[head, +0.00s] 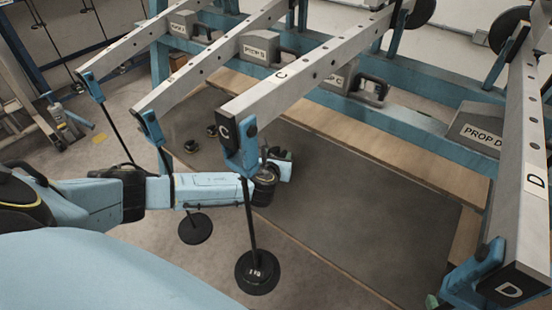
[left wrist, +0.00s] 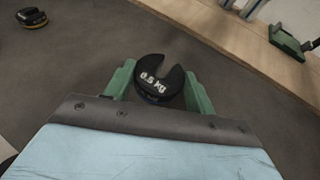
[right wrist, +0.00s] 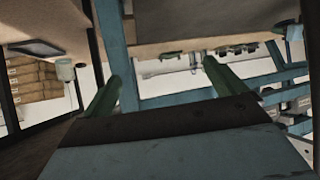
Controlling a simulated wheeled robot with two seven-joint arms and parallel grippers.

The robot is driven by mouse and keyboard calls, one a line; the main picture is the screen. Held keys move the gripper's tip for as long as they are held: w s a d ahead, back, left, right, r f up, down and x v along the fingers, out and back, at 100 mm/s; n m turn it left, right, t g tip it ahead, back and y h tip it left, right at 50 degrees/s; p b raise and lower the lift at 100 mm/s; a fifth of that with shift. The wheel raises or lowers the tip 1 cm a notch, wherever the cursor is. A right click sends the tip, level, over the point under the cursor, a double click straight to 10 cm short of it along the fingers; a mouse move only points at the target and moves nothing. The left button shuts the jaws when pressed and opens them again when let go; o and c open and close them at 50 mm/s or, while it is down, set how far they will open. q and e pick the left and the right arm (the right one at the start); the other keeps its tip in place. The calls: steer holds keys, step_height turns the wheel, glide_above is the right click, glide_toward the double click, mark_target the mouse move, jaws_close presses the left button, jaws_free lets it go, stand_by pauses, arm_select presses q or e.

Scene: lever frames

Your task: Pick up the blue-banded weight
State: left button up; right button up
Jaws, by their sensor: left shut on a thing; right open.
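A dark slotted weight (left wrist: 160,76) marked 0.5 kg sits between the green fingers of my left gripper (left wrist: 158,84), which is shut on it. In the head view my left gripper (head: 284,163) is behind the hanger rod of lever C, above the dark mat, and partly hidden. My right gripper (right wrist: 163,82) is open in the right wrist view, with nothing between its fingers.
Two other dark weights (head: 191,146) (head: 212,131) rest on the mat (head: 350,190); a yellow-banded one (left wrist: 32,17) shows in the left wrist view. Lever C (head: 280,75) and its hanger (head: 257,272) stand close to my left arm. Lever D (head: 530,150) is at right.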

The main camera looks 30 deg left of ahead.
arm_select(q)
step_height(320, 180, up, 4)
steer(key=shift+r+p, duration=0.25)
steer(key=shift+p, duration=0.85)
steer(key=shift+r, duration=0.25)
steer(key=shift+r+p, duration=0.35)
steer(key=shift+p, duration=0.25)
steer(key=shift+r+p, duration=1.15)
steer(key=shift+p, duration=0.45)
arm_select(e)
steer(key=s+d+f+g+h, duration=0.2)
steer(key=s+d+g, duration=0.2)
steer(key=s+g, duration=0.3)
steer(key=s, duration=0.3)
steer(key=shift+d+m, duration=0.15)
steer(key=shift+m, duration=0.15)
arm_select(q)
steer(key=shift+f, duration=0.1)
arm_select(e)
steer(key=shift+s, duration=0.15)
